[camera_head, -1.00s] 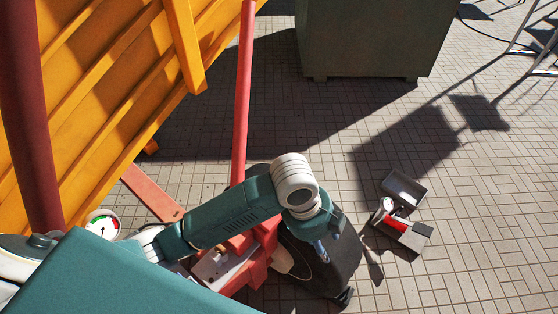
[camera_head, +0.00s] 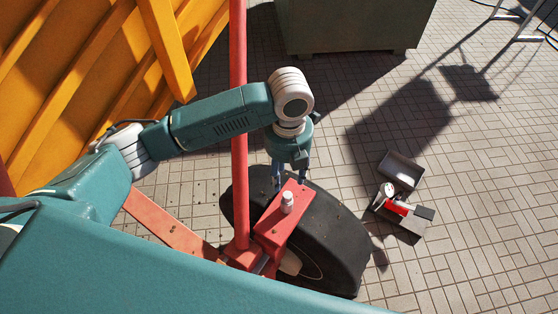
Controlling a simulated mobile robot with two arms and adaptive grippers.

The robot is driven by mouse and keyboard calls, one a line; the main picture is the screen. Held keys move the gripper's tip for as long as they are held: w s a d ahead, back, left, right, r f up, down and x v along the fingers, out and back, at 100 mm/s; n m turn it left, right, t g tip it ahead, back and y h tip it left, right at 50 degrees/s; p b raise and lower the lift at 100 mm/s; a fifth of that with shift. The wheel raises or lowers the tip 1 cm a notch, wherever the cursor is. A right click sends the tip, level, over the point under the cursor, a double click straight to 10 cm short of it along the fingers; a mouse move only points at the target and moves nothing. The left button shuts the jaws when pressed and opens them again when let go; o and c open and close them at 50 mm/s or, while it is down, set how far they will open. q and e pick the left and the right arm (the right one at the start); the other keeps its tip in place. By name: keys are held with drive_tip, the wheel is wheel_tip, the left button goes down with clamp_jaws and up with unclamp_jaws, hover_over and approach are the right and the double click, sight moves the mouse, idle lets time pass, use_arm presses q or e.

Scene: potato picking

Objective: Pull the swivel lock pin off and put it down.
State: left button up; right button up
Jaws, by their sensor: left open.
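The swivel lock pin appears as a pale, short knob (camera_head: 287,203) standing upright on top of a red bracket (camera_head: 270,236). The bracket sits over a black wheel (camera_head: 335,235); the pin's lower part is hidden inside it. My left gripper (camera_head: 290,178) is open and empty, pointing down at the far end of the bracket. Its two dark fingers are just beyond the knob in the picture and do not close around it. I cannot tell whether the fingertips touch the bracket. My right gripper is out of view.
A red pole (camera_head: 239,130) rises beside the bracket, with my left arm crossing it. A ribbed orange body (camera_head: 70,90) fills the upper left. A small open box (camera_head: 402,170) with items lies on the paving at right. A dark green cabinet (camera_head: 355,25) stands behind.

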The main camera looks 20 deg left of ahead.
sight(288, 195)
use_arm(q)
drive_tip(key=f, duration=0.2)
drive_tip(key=s+d+f, duration=0.1)
drive_tip(key=shift+f, duration=0.35)
wheel_tip(288, 195, down, 3)
drive_tip(key=shift+a+p, duration=0.15)
drive_tip(key=shift+p, duration=0.2)
wheel_tip(288, 195, down, 3)
drive_tip(key=shift+w+f, duration=0.15)
drive_tip(key=shift+f, duration=0.05)
drive_tip(key=shift+c, duration=1.2)
clamp_jaws()
drive_tip(key=shift+c, duration=1.8)
unclamp_jaws()
clamp_jaws()
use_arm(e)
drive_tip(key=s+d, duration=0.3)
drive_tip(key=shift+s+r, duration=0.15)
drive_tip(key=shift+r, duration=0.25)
